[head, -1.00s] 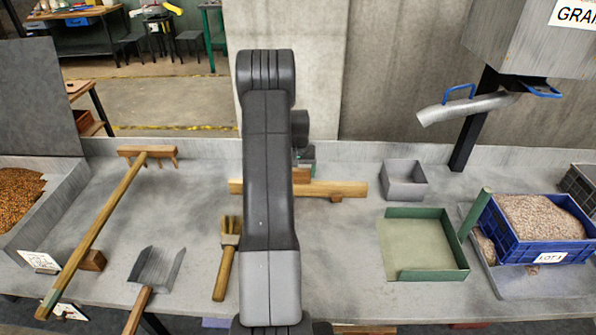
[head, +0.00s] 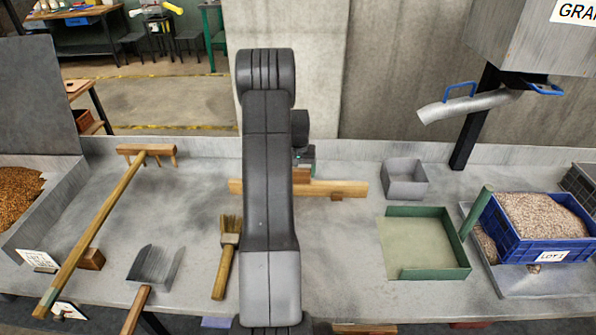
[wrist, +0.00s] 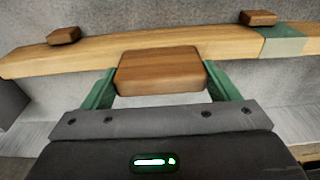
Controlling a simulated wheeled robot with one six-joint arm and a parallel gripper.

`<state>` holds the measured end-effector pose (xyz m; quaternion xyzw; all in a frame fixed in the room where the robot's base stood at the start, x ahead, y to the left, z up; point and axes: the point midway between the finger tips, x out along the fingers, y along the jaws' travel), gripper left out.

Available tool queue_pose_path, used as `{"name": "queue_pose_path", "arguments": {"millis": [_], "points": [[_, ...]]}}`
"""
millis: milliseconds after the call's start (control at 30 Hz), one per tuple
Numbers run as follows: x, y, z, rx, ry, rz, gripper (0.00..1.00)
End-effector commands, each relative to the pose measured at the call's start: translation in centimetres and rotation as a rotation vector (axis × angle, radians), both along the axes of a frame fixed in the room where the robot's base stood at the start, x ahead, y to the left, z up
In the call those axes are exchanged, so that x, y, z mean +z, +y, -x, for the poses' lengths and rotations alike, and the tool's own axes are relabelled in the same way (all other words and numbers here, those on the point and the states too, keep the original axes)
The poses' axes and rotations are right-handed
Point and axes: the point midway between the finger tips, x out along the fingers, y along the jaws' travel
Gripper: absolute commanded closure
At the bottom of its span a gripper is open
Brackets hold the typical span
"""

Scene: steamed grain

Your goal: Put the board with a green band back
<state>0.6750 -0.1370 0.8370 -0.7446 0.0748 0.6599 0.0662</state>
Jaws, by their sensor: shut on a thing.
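In the wrist view a long wooden board (wrist: 215,50) crosses the picture, with a green band (wrist: 284,45) towards its right end. A wooden block grip (wrist: 160,72) stands out from its middle, and a small wooden block sits near each side. My gripper (wrist: 160,88) is shut on this grip, with a green finger at either side. In the head view the board (head: 335,187) lies across the middle of the grey worktop, its centre hidden behind my arm. The green band is not visible there. I cannot tell whether the board touches the worktop.
A grey open box (head: 405,180) and a green-walled tray (head: 430,273) are to the right, near a blue grain crate (head: 520,240). A brush (head: 223,270), a scoop (head: 152,268) and a long wooden rake (head: 100,225) lie left. Bare worktop separates them.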

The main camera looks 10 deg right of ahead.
Motion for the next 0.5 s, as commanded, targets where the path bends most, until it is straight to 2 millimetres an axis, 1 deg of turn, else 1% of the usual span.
{"name": "queue_pose_path", "arguments": {"millis": [67,100,167,200,400,500], "points": [[-0.14,-0.01,-0.06,0.000,-0.002,0.000,0.82],[-0.08,-0.01,-0.06,0.000,-0.002,0.000,0.15],[-0.06,-0.01,-0.06,0.000,-0.002,0.000,0.03],[-0.07,-0.01,-0.05,0.000,-0.002,0.000,0.00],[-0.17,0.01,0.03,0.000,0.001,0.000,0.00],[0.32,0.02,0.03,0.000,-0.001,0.000,0.00]]}}
